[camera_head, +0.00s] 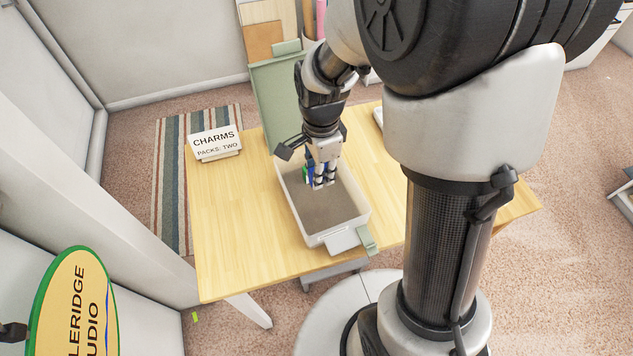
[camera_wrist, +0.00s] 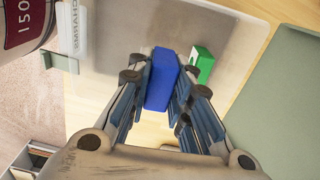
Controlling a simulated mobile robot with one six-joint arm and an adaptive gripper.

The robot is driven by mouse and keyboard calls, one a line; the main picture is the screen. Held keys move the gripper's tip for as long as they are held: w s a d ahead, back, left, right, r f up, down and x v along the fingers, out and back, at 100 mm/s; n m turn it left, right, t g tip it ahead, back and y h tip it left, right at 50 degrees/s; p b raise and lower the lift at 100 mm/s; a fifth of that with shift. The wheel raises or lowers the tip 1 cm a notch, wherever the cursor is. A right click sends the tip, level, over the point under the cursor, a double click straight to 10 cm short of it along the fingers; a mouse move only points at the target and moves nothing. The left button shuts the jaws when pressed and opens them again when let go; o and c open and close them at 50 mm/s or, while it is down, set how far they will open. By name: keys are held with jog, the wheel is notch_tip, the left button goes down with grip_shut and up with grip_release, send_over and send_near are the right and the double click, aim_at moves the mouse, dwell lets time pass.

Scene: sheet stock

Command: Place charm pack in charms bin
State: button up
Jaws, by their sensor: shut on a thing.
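My gripper (camera_head: 324,183) points down over the charms bin, with its fingertips inside the bin's outline. In the wrist view, my gripper (camera_wrist: 158,85) is shut on a blue pack (camera_wrist: 161,75), held between both fingers. In the head view the blue pack (camera_head: 310,174) is mostly hidden behind the fingers. The bin (camera_head: 292,206) is a pale open tray with a grey-brown floor on the table. A small green box (camera_wrist: 201,66) is in the bin beside the blue pack. I cannot tell whether the blue pack touches the floor.
A sign reading CHARMS, PACKS: TWO (camera_head: 214,143) stands on the wooden table (camera_head: 235,240) left of the bin. The bin's green lid (camera_head: 275,100) stands open at the back. A green latch (camera_head: 368,240) juts from the front.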

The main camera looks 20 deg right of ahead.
aim_at(320, 199)
jog(key=shift+f+b, duration=1.15)
jog(key=shift+f, duration=2.75)
jog(key=shift+f, duration=0.25)
jog(key=o, duration=0.9)
jog(key=shift+r, duration=0.1)
jog(key=shift+c, duration=0.2)
